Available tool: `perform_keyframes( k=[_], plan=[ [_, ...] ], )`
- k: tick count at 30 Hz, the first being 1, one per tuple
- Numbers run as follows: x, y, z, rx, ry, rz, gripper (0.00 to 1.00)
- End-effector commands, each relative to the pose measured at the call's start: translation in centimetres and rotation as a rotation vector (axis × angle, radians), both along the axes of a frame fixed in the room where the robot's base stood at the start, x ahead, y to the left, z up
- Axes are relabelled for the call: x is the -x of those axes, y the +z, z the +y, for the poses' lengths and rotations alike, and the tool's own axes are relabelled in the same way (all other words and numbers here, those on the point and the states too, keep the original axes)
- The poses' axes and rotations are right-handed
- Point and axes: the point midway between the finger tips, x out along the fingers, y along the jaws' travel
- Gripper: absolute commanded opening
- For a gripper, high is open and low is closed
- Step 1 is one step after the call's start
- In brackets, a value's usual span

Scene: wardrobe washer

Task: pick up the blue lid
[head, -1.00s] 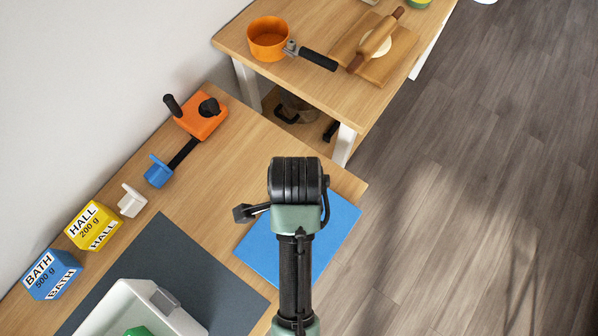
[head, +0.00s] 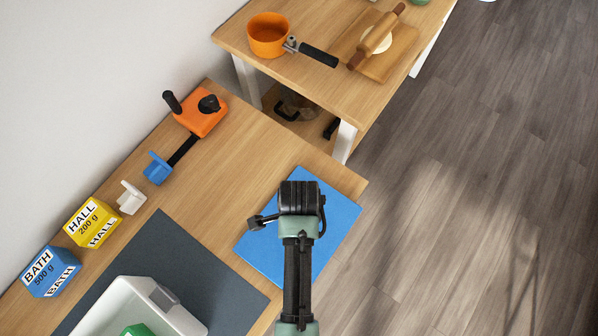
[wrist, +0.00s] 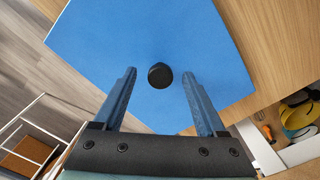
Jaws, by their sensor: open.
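The blue lid (head: 264,248) is a flat blue square panel lying on the wooden table near its right edge. In the wrist view the blue lid (wrist: 105,35) fills the upper middle, with a round black knob (wrist: 160,75) standing on it. My gripper (wrist: 158,82) is open, with one finger on each side of the knob and space between. In the head view my arm's end covers part of the lid, and the knob and fingertips are hidden. I cannot tell whether the fingertips touch the lid.
A dark grey mat (head: 215,270) with a white bin (head: 115,295) lies left of the lid. Yellow (head: 92,222) and blue (head: 50,272) boxes and an orange device (head: 200,115) stand along the wall. A second table (head: 300,75) bears an orange pot (head: 268,36).

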Motion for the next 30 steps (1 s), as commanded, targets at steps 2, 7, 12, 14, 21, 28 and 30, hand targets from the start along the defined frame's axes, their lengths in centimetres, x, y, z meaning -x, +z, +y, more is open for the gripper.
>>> perform_keyframes(
  k=[2, 7, 12, 14, 21, 28, 30],
  plan=[
    [-0.02, 0.04, -0.01, 0.000, 0.000, 0.000, 0.74],
    [-0.01, 0.05, 0.00, 0.000, 0.000, 0.000, 0.49],
    [-0.01, 0.06, 0.00, 0.000, 0.000, 0.000, 0.18],
    [-0.01, 0.06, 0.00, 0.000, 0.000, 0.000, 0.07],
    [-0.01, 0.07, 0.00, 0.000, 0.000, 0.000, 0.00],
    [-0.01, 0.08, 0.00, 0.000, 0.000, 0.000, 0.00],
    [-0.02, 0.08, 0.00, 0.000, 0.000, 0.000, 0.00]
  ],
)
